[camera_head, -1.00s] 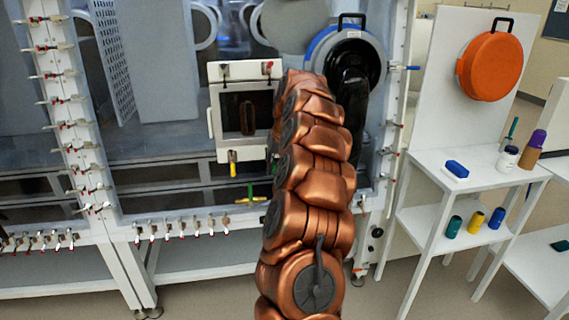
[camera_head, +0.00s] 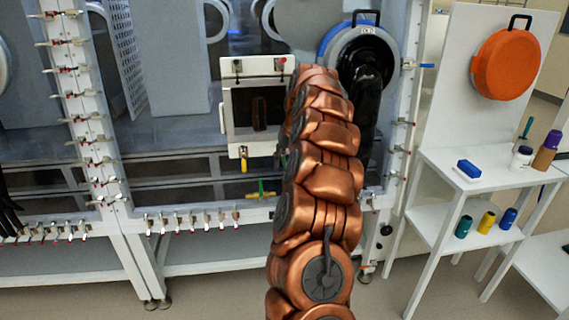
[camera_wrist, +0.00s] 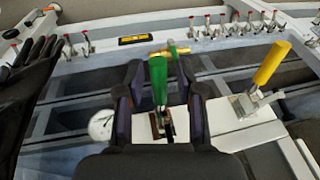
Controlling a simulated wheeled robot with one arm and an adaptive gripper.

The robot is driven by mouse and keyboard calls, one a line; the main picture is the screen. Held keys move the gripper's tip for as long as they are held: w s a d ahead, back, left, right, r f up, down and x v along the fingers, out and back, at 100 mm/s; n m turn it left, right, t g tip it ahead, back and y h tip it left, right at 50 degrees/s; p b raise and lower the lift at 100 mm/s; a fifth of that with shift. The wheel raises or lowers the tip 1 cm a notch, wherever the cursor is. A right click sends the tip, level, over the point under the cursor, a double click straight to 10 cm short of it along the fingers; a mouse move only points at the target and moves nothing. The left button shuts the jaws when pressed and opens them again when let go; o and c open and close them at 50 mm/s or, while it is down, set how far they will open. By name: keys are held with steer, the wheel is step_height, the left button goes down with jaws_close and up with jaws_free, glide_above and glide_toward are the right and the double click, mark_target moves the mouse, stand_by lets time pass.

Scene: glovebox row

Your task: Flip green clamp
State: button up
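The green clamp's handle (camera_wrist: 158,82) stands upright in the wrist view, with its dark metal base (camera_wrist: 161,125) on a white plate. My gripper (camera_wrist: 163,92) is open, with one dark finger on each side of the handle. A gap shows between the handle and each finger, so it is not gripped. In the head view my copper arm hides the green clamp and my gripper. A yellow-handled clamp (camera_wrist: 270,66) stands to the right in the wrist view; a yellow handle also shows below the small hatch in the head view (camera_head: 243,160).
A green and yellow valve (camera_wrist: 171,50) lies just beyond the green handle. A round white gauge (camera_wrist: 102,124) is left of my gripper. A black glove (camera_wrist: 24,95) hangs at the left. Small red-tipped toggle clamps (camera_head: 190,222) line the frame. White shelves (camera_head: 480,190) stand right.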

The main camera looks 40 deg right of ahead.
steer(key=shift+r, duration=0.1)
steer(key=v, duration=1.1)
steer(key=shift+s+r, duration=0.15)
steer(key=shift+r, duration=0.2)
stand_by(1.0)
